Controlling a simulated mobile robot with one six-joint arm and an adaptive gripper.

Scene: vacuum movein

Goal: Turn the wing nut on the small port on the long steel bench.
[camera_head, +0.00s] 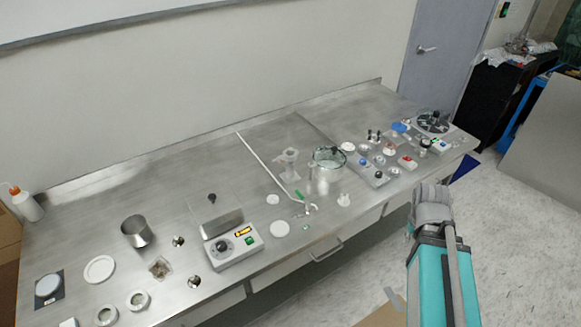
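The long steel bench (110,205) runs along the wall across the view. I cannot make out for certain which fitting is the small port or where its wing nut is. Two small shiny metal fittings, one farther back (178,241) and one nearer (194,281), lie left of the control box. More small fittings and knobs (378,174) crowd the right part of the bench. My teal and grey arm rises at the lower right, in front of the bench. No gripper fingers can be made out.
A control box (232,245), a metal cup (136,232) and a glass-topped vessel (326,168) stand on the bench. Drawer handles (327,250) project from its front. Speckled floor (510,230) lies open at the right, before a black cabinet (488,100).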

